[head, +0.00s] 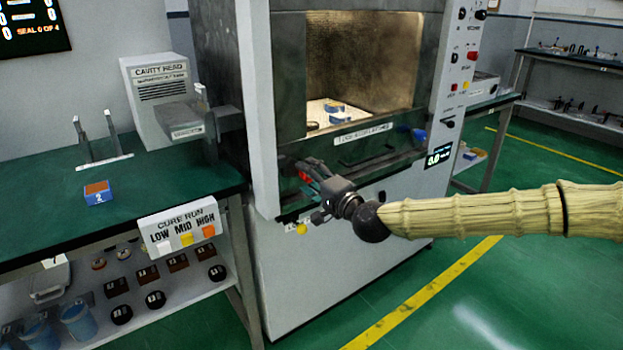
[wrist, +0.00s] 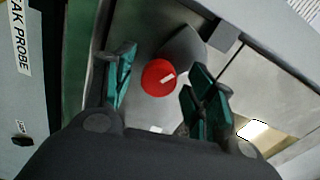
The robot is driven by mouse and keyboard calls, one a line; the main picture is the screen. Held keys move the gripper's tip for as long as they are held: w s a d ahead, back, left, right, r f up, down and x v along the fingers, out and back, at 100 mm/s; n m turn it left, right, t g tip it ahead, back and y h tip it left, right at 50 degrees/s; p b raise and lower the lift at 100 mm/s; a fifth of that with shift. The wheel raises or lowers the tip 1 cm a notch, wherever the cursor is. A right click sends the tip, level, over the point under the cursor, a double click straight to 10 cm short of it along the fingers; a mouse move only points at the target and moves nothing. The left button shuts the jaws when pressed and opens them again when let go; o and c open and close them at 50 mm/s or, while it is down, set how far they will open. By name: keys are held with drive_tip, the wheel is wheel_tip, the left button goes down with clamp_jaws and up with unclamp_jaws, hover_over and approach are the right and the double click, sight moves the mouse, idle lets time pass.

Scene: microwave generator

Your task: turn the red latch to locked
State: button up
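The red latch (wrist: 159,78) is a round red knob with a white mark, on a grey metal panel in the wrist view. In the head view a bit of red (head: 304,176) shows beside my gripper (head: 310,180), at the left of the machine's front, below the lit chamber. In the wrist view my gripper (wrist: 160,85) is open, with one green-padded finger on each side of the knob. The fingers look apart from the knob, and I cannot tell how deep they reach around it. The white mark on the knob points up and right in the wrist view.
The machine's lit chamber (head: 362,70) is open above my gripper and holds small blue items. A yellow knob (head: 300,229) sits low on the machine's front. The green bench (head: 150,195) stands at left with a blue block (head: 97,193). Green floor is clear at right.

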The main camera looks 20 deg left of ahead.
drive_tip(key=v, duration=1.2)
idle(0.3)
